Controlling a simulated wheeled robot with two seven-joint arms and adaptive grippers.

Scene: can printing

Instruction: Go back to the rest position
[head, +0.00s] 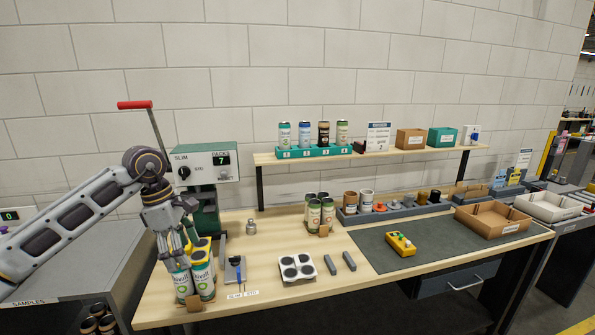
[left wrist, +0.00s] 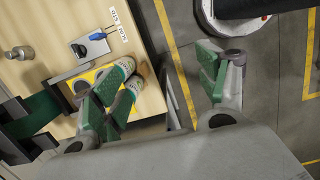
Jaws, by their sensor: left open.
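My left gripper (head: 176,240) is at the left end of the wooden bench, in front of the press, pointing down. Its two green-padded fingers are spread apart with nothing between them in the left wrist view (left wrist: 160,85). White and green cans (head: 203,279) with a yellow piece on top stand close by, behind and below the fingers in the head view. The cans also show in the left wrist view (left wrist: 119,71), beside the left-hand finger. Whether the fingers touch them I cannot tell. My right gripper is out of view.
The press (head: 205,160) has a red-handled lever and a display showing 7. A grey side table (head: 75,262) is at left. On the bench are a white plate with dark round spots (head: 297,268), grouped cans (head: 314,214) and a yellow control box (head: 400,243). A shelf (head: 375,153) runs above.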

